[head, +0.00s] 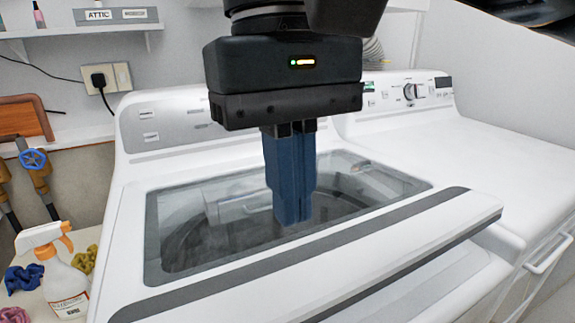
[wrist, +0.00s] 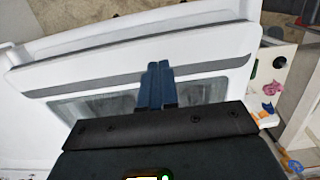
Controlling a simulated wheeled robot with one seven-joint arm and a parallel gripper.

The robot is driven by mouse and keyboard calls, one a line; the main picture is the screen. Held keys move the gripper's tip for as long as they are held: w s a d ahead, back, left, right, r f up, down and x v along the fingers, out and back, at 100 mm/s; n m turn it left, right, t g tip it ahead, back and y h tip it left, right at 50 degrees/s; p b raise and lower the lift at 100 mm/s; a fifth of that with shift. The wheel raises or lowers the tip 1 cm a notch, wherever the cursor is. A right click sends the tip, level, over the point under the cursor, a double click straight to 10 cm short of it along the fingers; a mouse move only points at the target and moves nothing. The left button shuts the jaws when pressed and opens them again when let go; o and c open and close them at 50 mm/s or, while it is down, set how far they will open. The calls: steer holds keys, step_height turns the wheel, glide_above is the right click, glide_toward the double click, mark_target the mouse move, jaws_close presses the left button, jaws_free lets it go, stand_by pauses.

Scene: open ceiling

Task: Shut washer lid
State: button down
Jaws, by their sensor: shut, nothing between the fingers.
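The white washer (head: 170,135) stands in front of me in the head view. Its lid (head: 420,228) has a dark glass window (head: 215,235) and a grey stripe along the front. The lid lies low over the washer's top, and its front right corner looks slightly raised, with a dark line beneath. I cannot tell whether it is fully down. My gripper (head: 292,218) points down over the window, its blue fingers together and empty. Whether the fingertips touch the glass is unclear. The wrist view shows the fingers (wrist: 158,72) over the lid (wrist: 100,68).
A second white machine (head: 440,130) stands close on the right. A spray bottle (head: 62,270) and coloured cloths are on a surface at the left. A blue valve handle (head: 33,158) sits on the left pipes. A shelf (head: 85,28) hangs above.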

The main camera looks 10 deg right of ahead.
mark_target(297, 311)
steer(key=f, duration=0.6)
steer(key=s+f, duration=0.1)
steer(key=f, duration=0.3)
steer(key=shift+s+d+f+p, duration=0.1)
steer(key=shift+d+p, duration=0.05)
steer(key=shift+p, duration=0.2)
